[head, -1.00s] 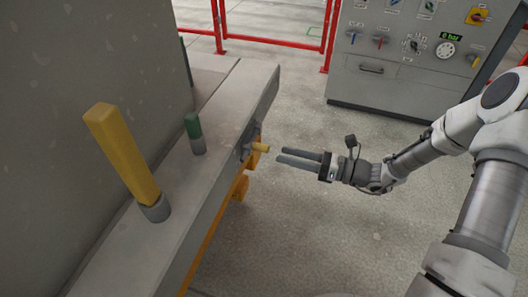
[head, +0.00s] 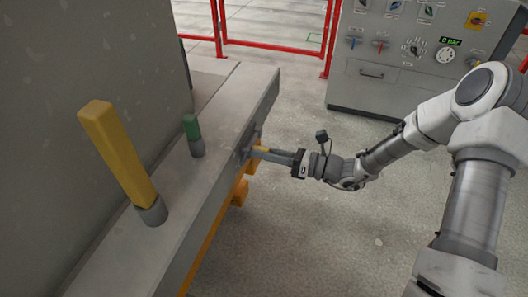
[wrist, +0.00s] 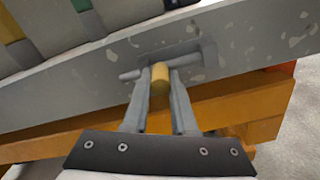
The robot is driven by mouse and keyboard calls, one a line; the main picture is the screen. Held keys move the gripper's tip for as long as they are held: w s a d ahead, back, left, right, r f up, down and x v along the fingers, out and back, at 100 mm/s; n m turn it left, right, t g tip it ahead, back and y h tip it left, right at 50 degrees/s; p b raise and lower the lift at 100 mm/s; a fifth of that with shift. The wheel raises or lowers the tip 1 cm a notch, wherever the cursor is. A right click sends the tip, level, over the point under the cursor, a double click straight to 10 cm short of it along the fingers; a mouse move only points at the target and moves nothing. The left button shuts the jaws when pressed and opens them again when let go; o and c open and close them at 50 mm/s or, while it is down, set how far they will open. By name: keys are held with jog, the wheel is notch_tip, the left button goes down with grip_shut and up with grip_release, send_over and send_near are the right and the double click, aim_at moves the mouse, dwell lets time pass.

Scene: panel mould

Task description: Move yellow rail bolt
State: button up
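The yellow rail bolt (wrist: 160,78) is a short yellow cylinder on a grey crossbar fitting (wrist: 190,57). It sticks out of the side face of the grey rail. In the head view the bolt (head: 261,149) is partly covered by my fingers. My gripper (wrist: 160,80) reaches in from the floor side, one finger on each side of the bolt. The fingers are apart, with what looks like a narrow gap beside the bolt; contact is hard to make out. My gripper also shows in the head view (head: 262,155).
A tall yellow post (head: 120,155) and a short green-topped peg (head: 193,135) stand on the rail's top (head: 205,165). An orange beam (head: 212,240) runs below it. A grey control cabinet (head: 400,85) and red barrier (head: 270,48) stand behind.

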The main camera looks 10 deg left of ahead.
grip_shut()
dwell(0.9)
jog(key=shift+w+d+p, duration=0.15)
jog(key=shift+w+p, duration=0.35)
jog(key=shift+w, duration=0.85)
jog(key=shift+w+d+p, duration=0.1)
jog(key=shift+w+p, duration=0.35)
jog(key=shift+w, duration=0.9)
jog(key=o, duration=0.7)
grip_release()
jog(key=shift+w, duration=0.1)
jog(key=shift+c, duration=0.2)
jog(key=s+d+p, duration=0.1)
jog(key=d+p, duration=0.2)
jog(key=d, duration=1.4)
jog(key=shift+s+d, duration=0.2)
jog(key=shift+s, duration=0.05)
